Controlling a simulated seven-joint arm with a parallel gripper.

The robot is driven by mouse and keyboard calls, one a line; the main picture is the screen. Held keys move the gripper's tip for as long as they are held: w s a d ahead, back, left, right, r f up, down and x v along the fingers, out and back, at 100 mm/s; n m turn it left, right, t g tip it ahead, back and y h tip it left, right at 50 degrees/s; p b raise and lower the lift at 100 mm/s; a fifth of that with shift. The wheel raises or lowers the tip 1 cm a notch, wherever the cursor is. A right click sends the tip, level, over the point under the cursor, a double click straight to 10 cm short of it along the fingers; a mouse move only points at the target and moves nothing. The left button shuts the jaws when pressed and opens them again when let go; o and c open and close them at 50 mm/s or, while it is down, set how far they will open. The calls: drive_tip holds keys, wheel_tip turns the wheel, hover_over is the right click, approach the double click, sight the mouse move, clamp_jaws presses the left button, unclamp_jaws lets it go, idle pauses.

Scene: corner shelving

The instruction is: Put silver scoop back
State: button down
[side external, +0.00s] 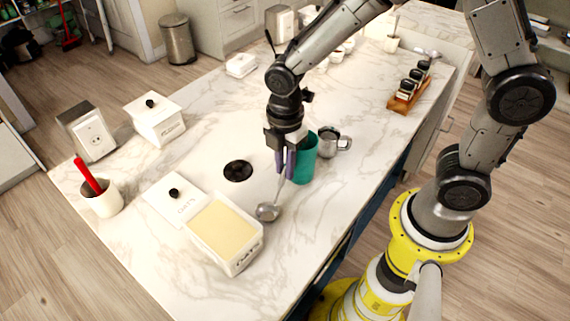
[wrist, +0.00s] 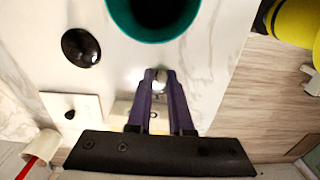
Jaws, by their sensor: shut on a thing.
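The silver scoop (side external: 268,212) hangs by its thin handle from my gripper (side external: 284,170), with its bowl low beside the open oats box (side external: 237,255). I cannot tell whether the bowl touches the counter. My gripper is shut on the handle, just left of a teal cup (side external: 304,160). In the wrist view, my purple fingers (wrist: 160,76) are close together, and a bright bit of the scoop (wrist: 161,86) shows between them. The teal cup (wrist: 190,30) is just beyond the fingertips; its inside looks dark. Most of the handle is hidden.
The oats lid (side external: 172,203) lies behind the box. A metal pitcher (side external: 329,144) stands right of the cup. A white cup (side external: 102,202) with a red-handled utensil, a lidded box (side external: 156,122) and a spice rack (side external: 407,98) stand farther off.

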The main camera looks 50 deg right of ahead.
drive_tip(key=shift+f, duration=0.15)
drive_tip(key=c, duration=0.8)
unclamp_jaws()
wheel_tip(320, 180, up, 12)
drive_tip(key=shift+s+d+r+m+t, duration=0.95)
drive_tip(key=shift+s+d+m, duration=0.65)
drive_tip(key=shift+s+m, duration=1.15)
drive_tip(key=shift+s+d+r+m+t, duration=0.9)
drive_tip(key=shift+s+d+m, duration=1)
drive_tip(key=shift+m, duration=1.3)
drive_tip(key=shift+s+d+r+m+t, duration=0.9)
drive_tip(key=shift+s+d+m, duration=0.35)
drive_tip(key=shift+s+m, duration=1.65)
drive_tip(key=shift+w, duration=0.1)
